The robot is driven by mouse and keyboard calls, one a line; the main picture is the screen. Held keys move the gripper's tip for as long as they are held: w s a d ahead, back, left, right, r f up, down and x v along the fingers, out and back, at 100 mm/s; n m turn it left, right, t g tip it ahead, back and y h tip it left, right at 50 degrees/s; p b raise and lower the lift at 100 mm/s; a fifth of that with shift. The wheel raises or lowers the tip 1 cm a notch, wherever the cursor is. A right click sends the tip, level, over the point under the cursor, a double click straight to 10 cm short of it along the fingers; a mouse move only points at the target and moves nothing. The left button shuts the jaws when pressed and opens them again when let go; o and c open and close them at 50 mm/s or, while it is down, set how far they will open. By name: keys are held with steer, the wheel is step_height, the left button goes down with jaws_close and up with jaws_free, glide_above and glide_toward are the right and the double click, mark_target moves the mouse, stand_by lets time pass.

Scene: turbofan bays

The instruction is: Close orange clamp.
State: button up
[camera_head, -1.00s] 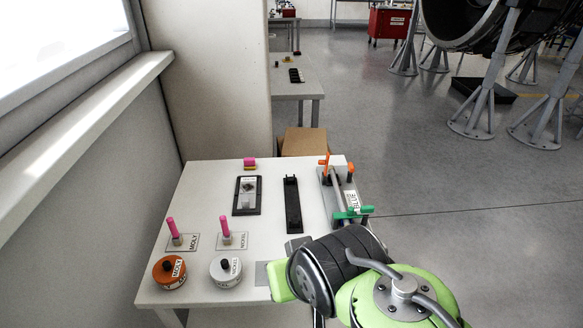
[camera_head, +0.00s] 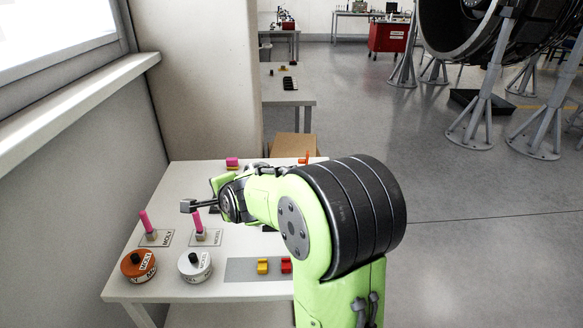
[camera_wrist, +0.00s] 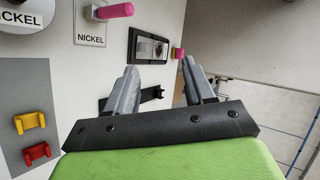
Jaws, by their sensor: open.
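The orange clamp (camera_head: 305,158) shows only as a small orange tip at the table's far right edge in the head view. My arm hides the rest of it, and the green clamp beside it is hidden too. The orange clamp is not seen in the wrist view. My gripper (camera_head: 188,205) is over the left part of the table, near the pink pegs, well to the left of the clamp. In the wrist view my gripper (camera_wrist: 159,66) has its two fingers apart with nothing between them.
On the white table (camera_head: 130,285) stand an orange MOLY pot (camera_head: 138,265), a white NICKEL pot (camera_head: 194,265) and pink pegs (camera_head: 146,222). A grey mat (camera_head: 240,270) holds yellow (camera_head: 262,266) and red (camera_head: 286,265) pieces. A wall borders the left.

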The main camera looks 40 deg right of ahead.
steer(key=w+d+f+m+t+h+b, duration=0.1)
steer(key=w+d+f+m, duration=0.15)
steer(key=d+m, duration=0.3)
steer(key=w+d+f+m+t+h+b, duration=0.1)
steer(key=w+d+f+m, duration=0.15)
steer(key=d+m, duration=0.3)
steer(key=m+h+b, duration=0.2)
steer(key=m+h, duration=0.5)
steer(key=m, duration=0.7)
glide_toward(302, 161)
steer(key=shift+w+d+f, duration=0.75)
steer(key=shift+w+d, duration=0.1)
steer(key=shift+w, duration=0.15)
steer(key=b+x, duration=0.1)
steer(key=x, duration=0.6)
steer(key=shift+w+d+r, duration=0.1)
steer(key=shift+w+r, duration=0.05)
steer(key=shift+r, duration=0.05)
steer(key=shift+c, duration=0.3)
jaws_close()
